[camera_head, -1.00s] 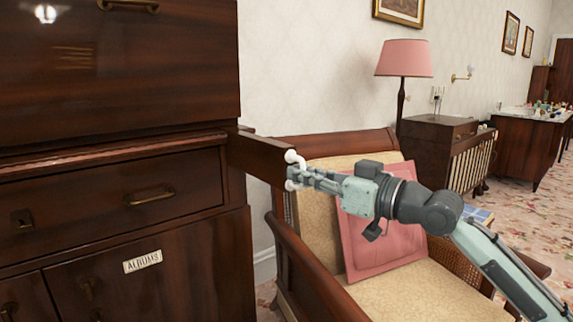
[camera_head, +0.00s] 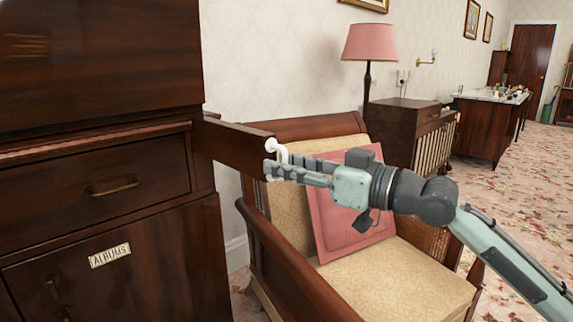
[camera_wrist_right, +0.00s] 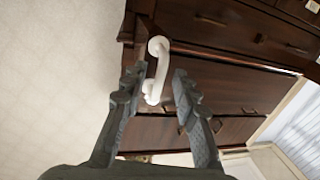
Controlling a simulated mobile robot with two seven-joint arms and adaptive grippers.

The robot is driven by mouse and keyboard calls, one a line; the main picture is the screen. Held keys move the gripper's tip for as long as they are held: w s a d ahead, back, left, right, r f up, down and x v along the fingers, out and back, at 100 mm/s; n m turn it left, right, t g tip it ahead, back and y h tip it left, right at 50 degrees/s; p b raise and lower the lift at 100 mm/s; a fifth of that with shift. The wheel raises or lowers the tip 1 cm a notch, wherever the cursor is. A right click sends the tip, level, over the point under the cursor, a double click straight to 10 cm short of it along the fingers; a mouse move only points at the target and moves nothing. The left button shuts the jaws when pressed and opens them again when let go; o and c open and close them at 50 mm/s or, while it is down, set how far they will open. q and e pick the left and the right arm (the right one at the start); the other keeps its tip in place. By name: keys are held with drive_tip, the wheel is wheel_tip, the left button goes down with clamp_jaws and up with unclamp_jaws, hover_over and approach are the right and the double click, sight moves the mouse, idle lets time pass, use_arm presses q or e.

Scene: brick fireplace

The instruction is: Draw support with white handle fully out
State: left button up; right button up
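The dark wooden support (camera_head: 228,142) sticks out from the right side of the cabinet in the head view. Its white handle (camera_head: 277,149) is on its outer end. My right gripper (camera_head: 272,168) is at that end and hides the handle's lower part. In the right wrist view the curved white handle (camera_wrist_right: 158,68) shows between the spread fingertips of my right gripper (camera_wrist_right: 160,78). Gaps show beside the bar, and I cannot tell whether a finger touches it. My left gripper is not in view.
The dark cabinet (camera_head: 110,235) stands at the left, its drawer (camera_head: 95,188) shut. An armchair (camera_head: 400,275) with a pink cushion (camera_head: 355,235) stands below and behind my right arm. A pink lamp (camera_head: 375,42) and a side cabinet (camera_head: 405,130) are farther back.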

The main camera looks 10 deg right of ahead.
drive_tip(key=v, duration=1.2)
idle(0.3)
